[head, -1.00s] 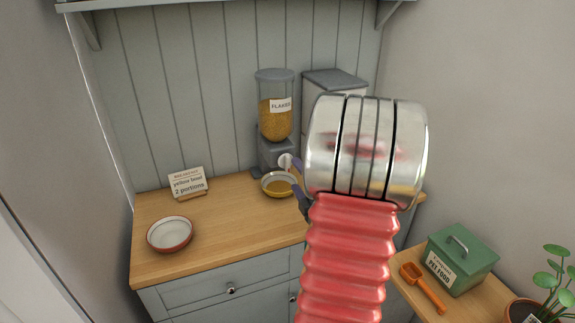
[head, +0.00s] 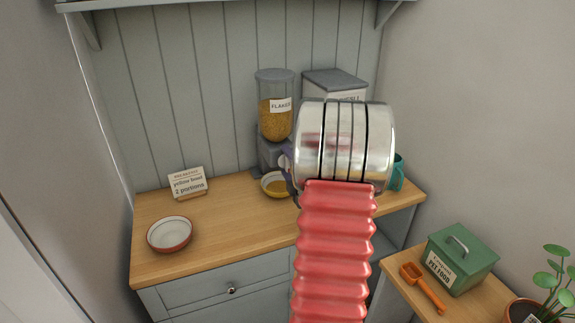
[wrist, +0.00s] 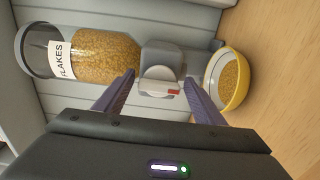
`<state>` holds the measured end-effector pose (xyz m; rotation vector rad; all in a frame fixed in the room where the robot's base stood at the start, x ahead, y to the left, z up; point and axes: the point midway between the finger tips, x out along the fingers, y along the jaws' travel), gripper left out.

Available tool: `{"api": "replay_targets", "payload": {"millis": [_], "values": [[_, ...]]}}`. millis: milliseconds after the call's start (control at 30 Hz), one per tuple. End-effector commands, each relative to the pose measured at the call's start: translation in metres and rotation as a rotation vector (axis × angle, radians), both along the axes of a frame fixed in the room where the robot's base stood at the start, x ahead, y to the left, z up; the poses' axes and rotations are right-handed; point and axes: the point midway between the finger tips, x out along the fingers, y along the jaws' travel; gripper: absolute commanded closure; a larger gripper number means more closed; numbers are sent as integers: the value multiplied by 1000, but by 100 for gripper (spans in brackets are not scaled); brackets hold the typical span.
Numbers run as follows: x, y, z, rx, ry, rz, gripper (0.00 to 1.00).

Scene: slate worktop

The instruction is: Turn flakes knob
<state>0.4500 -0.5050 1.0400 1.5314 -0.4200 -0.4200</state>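The flakes dispenser (head: 275,115) stands at the back of the wooden counter, its clear hopper well filled. In the wrist view its hopper (wrist: 95,58) lies sideways, and the pale round knob (wrist: 158,86) with a red mark faces me. My gripper (wrist: 159,80) is open, with one purple finger on each side of the knob and a small gap seeming to show on both sides. The yellow bowl (head: 273,188) sits under the spout with flakes in it, also seen in the wrist view (wrist: 236,80).
A sign (head: 187,183) reads "yellow bowl 2 portions". A red-rimmed white bowl (head: 170,234) stands front left. A green pet food box (head: 462,258) and orange scoop (head: 423,288) are at right.

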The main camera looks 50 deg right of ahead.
Motion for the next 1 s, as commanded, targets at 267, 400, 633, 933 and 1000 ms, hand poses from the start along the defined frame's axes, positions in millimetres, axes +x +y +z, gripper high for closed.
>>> {"api": "replay_targets", "payload": {"millis": [267,400,633,933,1000], "values": [[0,0,0,0,0,0,57],[0,0,0,1,1,0,67],[-1,0,-1,3,1,0,76],[-1,0,-2,48,-24,0,76],[-1,1,-2,74,-38,0,76]]}}
